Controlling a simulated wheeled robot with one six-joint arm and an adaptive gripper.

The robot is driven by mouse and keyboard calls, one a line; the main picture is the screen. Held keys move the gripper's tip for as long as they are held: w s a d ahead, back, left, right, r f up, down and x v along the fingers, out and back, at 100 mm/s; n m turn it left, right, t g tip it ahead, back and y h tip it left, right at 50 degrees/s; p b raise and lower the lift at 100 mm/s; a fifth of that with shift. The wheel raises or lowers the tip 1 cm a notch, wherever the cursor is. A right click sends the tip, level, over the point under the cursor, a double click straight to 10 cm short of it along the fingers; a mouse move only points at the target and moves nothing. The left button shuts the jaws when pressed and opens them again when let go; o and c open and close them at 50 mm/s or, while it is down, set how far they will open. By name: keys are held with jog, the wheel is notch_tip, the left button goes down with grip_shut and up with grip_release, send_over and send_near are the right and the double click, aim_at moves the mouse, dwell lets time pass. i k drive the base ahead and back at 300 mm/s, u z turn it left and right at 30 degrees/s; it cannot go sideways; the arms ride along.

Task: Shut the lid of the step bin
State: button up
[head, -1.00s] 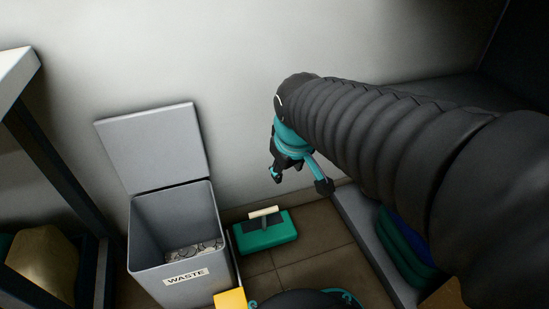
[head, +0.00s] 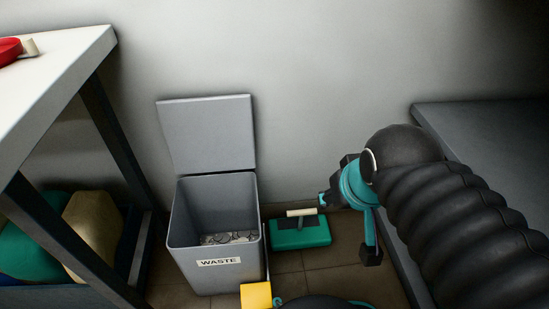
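The grey step bin (head: 190,255) stands on the floor near the wall, with a "WASTE" label on its front. Its square lid (head: 207,133) stands raised at the back, close to the wall, so the bin is open. Crumpled grey-white rubbish shows inside. A yellow pedal (head: 257,295) is at the bin's lower right front. My gripper (head: 348,228) is to the right of the bin, apart from it and from the lid. Its fingers are spread and nothing shows between them.
A teal box-like thing with a pale handle (head: 300,233) sits on the floor right of the bin. A white-topped table (head: 60,75) with dark legs stands left, bagged bundles (head: 95,232) beneath. A dark grey surface (head: 480,135) is at right.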

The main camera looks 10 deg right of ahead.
aim_at(255, 295)
jog(key=u, duration=0.05)
jog(key=k, duration=0.75)
jog(key=u, duration=0.6)
jog(key=i, duration=0.4)
jog(key=z, duration=0.05)
